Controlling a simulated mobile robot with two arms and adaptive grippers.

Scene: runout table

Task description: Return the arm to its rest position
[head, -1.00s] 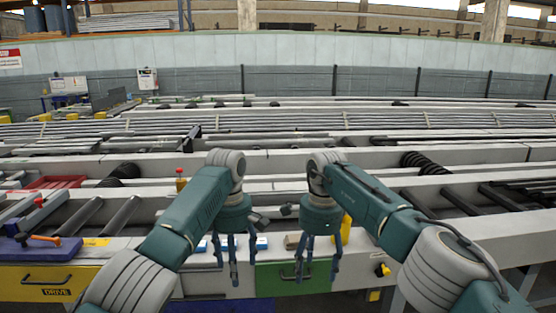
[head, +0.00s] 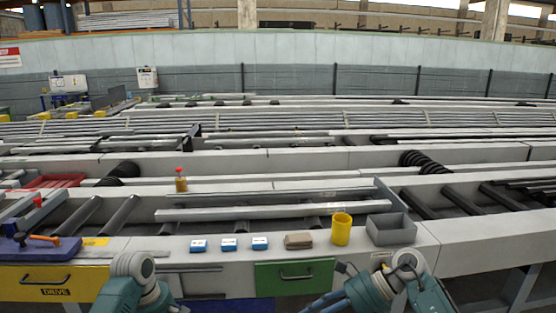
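My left arm (head: 132,272) shows only at the bottom edge, left of the green drawer, in front of the table; its fingers are out of the picture. My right arm (head: 408,272) is at the bottom right, also low in front of the table. Blue fingers of my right gripper (head: 326,302) point left at the bottom edge, partly cut off, so their opening cannot be told. Nothing is seen held in either one. Both arms are clear of the things on the table top.
On the front ledge stand several small blue-and-white boxes (head: 228,244), a brown block (head: 299,241), a yellow cup (head: 341,230) and a grey bin (head: 391,229). A yellow drawer (head: 45,282) and green drawer (head: 295,275) are below. A red-capped bottle (head: 181,180) stands behind.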

